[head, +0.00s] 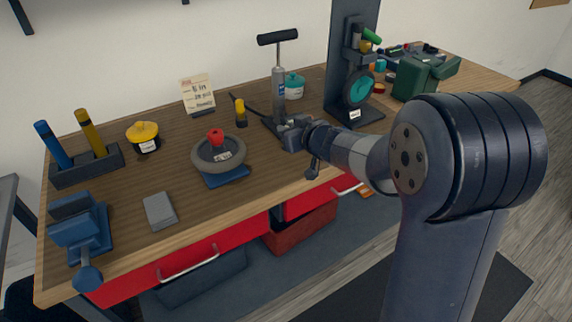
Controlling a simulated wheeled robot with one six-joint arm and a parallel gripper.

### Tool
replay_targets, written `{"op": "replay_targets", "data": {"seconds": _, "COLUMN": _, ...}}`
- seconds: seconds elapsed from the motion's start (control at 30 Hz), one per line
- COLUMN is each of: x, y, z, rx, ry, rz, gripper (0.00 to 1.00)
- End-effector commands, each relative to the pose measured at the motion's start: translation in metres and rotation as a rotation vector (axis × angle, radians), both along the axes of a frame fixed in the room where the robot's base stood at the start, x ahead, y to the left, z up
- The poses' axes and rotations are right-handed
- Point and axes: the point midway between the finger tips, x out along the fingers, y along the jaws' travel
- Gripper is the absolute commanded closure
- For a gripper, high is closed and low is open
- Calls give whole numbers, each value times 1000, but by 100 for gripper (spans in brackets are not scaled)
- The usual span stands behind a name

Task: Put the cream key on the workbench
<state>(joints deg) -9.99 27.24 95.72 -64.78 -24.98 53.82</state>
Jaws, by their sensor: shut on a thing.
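The wooden workbench (118,190) runs along the wall in the head view, with bare wood at its front and middle. My gripper (290,131) is above the workbench, in front of the black-handled pump. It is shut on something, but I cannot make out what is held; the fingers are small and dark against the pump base. I cannot pick out a cream key anywhere in this view.
A blue vise (82,230), grey block (160,211), yellow-lidded pot (144,134), small tyre on a blue base (218,153), pump (279,85) and dark stand with a teal disc (358,88) crowd the bench. Red drawers (190,258) are below.

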Motion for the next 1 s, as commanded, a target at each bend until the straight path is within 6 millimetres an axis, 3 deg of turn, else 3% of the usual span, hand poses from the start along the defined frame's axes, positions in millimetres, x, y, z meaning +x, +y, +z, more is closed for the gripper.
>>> {"op": "replay_targets", "data": {"seconds": 0.03, "x": 0, "y": 0, "z": -16, "rx": 1, "ry": 3, "rz": 0, "gripper": 100}}
{"op": "replay_targets", "data": {"seconds": 0.27, "x": 0, "y": 0, "z": -40, "rx": 1, "ry": 3, "rz": 0, "gripper": 100}}
{"op": "replay_targets", "data": {"seconds": 0.5, "x": 0, "y": 0, "z": -78, "rx": 1, "ry": 3, "rz": 0, "gripper": 100}}
{"op": "replay_targets", "data": {"seconds": 0.97, "x": 0, "y": 0, "z": -86, "rx": 1, "ry": 2, "rz": 1, "gripper": 100}}
{"op": "replay_targets", "data": {"seconds": 1.0, "x": 0, "y": 0, "z": -87, "rx": 1, "ry": 2, "rz": 1, "gripper": 84}}
